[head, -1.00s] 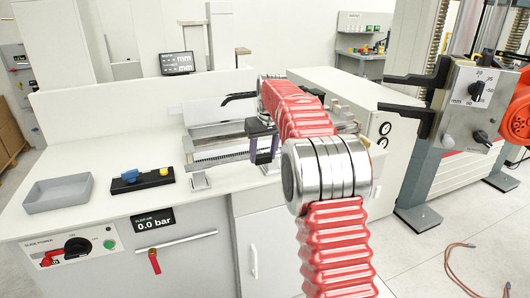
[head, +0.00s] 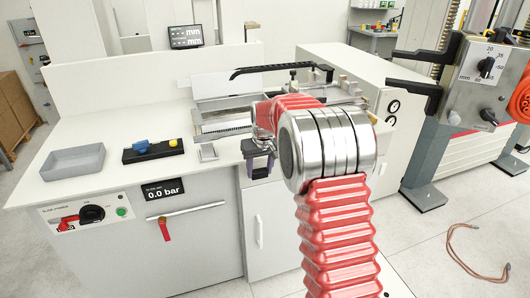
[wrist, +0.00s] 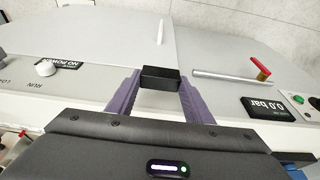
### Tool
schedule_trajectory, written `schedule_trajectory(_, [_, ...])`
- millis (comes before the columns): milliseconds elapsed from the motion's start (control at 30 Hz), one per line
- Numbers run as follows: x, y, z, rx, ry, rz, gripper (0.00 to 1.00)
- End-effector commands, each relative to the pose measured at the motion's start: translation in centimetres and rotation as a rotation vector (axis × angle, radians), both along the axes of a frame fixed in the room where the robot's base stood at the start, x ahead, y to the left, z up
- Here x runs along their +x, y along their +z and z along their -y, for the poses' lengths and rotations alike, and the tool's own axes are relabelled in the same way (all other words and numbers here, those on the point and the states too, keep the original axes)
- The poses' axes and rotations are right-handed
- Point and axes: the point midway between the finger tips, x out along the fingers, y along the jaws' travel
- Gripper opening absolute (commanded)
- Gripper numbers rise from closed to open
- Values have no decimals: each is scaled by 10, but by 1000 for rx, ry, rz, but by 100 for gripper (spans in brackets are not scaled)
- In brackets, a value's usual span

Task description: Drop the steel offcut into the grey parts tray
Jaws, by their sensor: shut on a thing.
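The grey parts tray (head: 73,174) lies on the left end of the white bench top and looks empty. My gripper (head: 258,168) is at the bench's front edge, well to the right of the tray and apart from it. In the wrist view, the two purple fingers of my gripper (wrist: 161,92) are shut on a small dark block, the steel offcut (wrist: 161,77), held across the fingertips. In the head view I cannot clearly make out the offcut at the fingers.
A black block with blue and yellow knobs (head: 152,152) stands between the tray and my gripper. A small grey plate (head: 208,152) lies nearer. The slide machine (head: 222,116) is behind.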

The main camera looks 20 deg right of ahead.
Motion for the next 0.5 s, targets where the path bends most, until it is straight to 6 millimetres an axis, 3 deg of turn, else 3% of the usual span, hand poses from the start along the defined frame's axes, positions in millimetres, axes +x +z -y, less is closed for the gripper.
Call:
schedule_trajectory(200, [-36, -62, -28, -1, 2, -4, 15])
schedule_trajectory(500, [-103, -135, -65, -1, 8, -3, 15])
